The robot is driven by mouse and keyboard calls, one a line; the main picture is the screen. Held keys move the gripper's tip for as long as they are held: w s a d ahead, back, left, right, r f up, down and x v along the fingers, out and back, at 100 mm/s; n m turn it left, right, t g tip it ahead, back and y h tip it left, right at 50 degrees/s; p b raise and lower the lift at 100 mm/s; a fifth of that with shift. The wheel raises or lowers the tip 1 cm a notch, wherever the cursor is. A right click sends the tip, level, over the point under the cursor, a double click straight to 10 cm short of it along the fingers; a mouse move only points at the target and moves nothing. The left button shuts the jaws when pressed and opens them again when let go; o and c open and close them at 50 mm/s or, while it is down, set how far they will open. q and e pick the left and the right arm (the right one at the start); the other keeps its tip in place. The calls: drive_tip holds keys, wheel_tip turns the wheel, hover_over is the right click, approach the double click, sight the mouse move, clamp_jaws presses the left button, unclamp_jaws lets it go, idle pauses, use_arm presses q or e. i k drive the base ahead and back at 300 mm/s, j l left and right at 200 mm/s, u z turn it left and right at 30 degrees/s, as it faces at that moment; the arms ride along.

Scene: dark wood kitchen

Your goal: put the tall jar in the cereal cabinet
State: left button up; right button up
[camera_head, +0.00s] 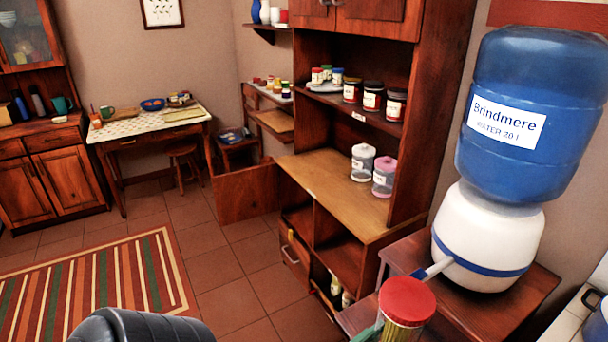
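A tall clear jar (404,323) with a red lid and yellowish contents shows at the bottom edge, in front of the small wooden stand. Its lower part is cut off, so I cannot tell what supports it. A wooden cabinet (325,177) stands in the middle, with upper shelves, a counter and open lower compartments. I cannot tell which part is for cereal. A dark grey rounded part of my own arm shows at the bottom left. Neither of my grippers is clearly in view. A small teal piece touches or overlaps the jar's left side; I cannot tell what it is.
Two lidded canisters (362,163) stand on the cabinet counter, and several jars (373,97) fill the shelf above. A wooden door (245,193) stands open at the left. A blue water bottle (533,92) on a white dispenser (487,235) occupies the stand (515,303).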

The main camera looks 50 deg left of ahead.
sight(308, 222)
drive_tip(key=j, duration=2.45)
drive_tip(key=k+u, duration=0.05)
